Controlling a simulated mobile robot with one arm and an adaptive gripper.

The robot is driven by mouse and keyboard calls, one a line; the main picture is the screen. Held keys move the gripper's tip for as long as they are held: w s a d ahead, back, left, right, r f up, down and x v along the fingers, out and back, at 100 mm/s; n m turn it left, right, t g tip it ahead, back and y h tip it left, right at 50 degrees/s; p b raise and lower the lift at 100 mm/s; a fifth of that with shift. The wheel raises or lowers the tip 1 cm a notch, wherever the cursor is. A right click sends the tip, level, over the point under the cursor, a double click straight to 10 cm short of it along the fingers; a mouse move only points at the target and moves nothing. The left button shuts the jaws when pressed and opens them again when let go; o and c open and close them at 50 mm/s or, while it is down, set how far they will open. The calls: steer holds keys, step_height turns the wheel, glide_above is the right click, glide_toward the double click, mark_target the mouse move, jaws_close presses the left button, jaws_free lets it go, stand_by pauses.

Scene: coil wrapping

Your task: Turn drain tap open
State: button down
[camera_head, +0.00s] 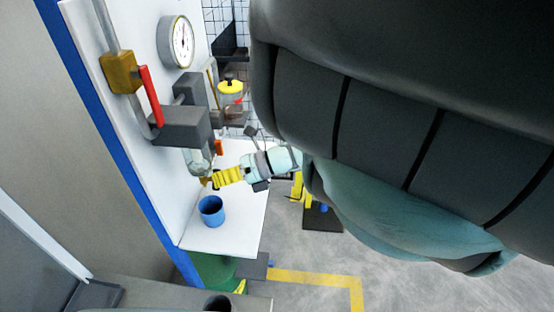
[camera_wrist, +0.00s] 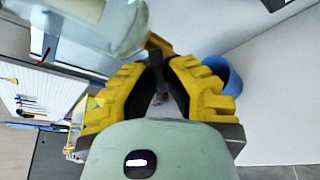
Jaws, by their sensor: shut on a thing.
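The drain tap (camera_head: 205,181) is a small brownish piece under a clear filter bowl (camera_head: 198,163), which hangs from a grey block on the white panel. My gripper (camera_head: 215,180), with yellow ribbed fingers, reaches it from the right and is shut on it. In the wrist view the fingertips of my gripper (camera_wrist: 160,52) close around the drain tap (camera_wrist: 158,43), just beside the bowl (camera_wrist: 122,30). The fingers hide most of the tap, so its turn angle cannot be told.
A blue cup (camera_head: 211,212) stands on the white shelf (camera_head: 225,237) below the tap; it also shows in the wrist view (camera_wrist: 226,74). Above are a red lever (camera_head: 150,97) on a brass valve, a gauge (camera_head: 180,42) and a yellow-topped lubricator (camera_head: 231,90). My arm covers the right side.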

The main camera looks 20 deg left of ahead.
steer(key=shift+s+r+n+t+p, duration=0.1)
steer(key=shift+n+t+p, duration=0.8)
steer(key=shift+n+p, duration=0.6)
steer(key=shift+s+r+n+t+p, duration=0.1)
steer(key=shift+n+t+p, duration=0.9)
steer(key=shift+p, duration=0.85)
steer(key=shift+f, duration=0.1)
steer(key=c, duration=1)
jaws_free()
steer(key=shift+w, duration=0.1)
steer(key=shift+d, duration=0.1)
steer(key=v, duration=1.2)
steer(key=shift+f, duration=0.2)
